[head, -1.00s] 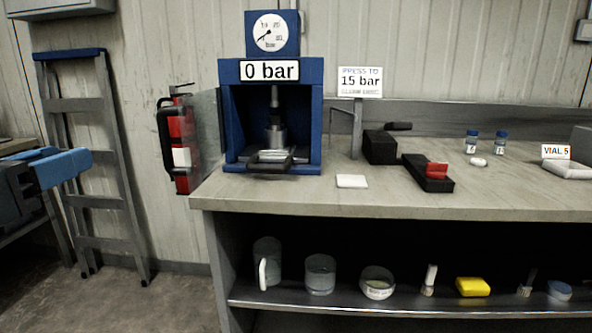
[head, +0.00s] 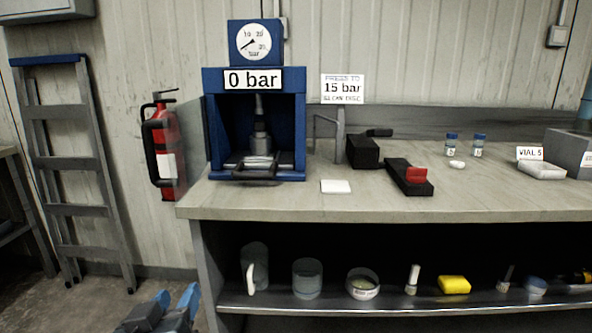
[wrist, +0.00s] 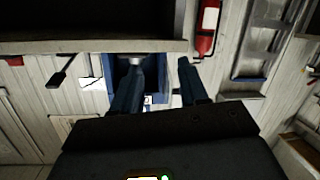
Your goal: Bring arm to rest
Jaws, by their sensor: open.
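My gripper (head: 178,300) shows at the bottom left of the head view, low in front of the bench, with its two blue fingers apart. In the wrist view the fingers of my gripper (wrist: 158,88) stand apart with nothing held between them. The blue press (head: 213,120) stands on the bench's left end, its gauge panel reading 0 bar. My gripper is clear of the press and the bench, as far as the head view shows.
The grey bench (head: 280,206) has a lower shelf with a jug (head: 254,270), a yellow sponge (head: 454,285) and other items. A red fire extinguisher (head: 167,130) and a ladder (head: 75,210) are at left. Open floor shows at bottom left.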

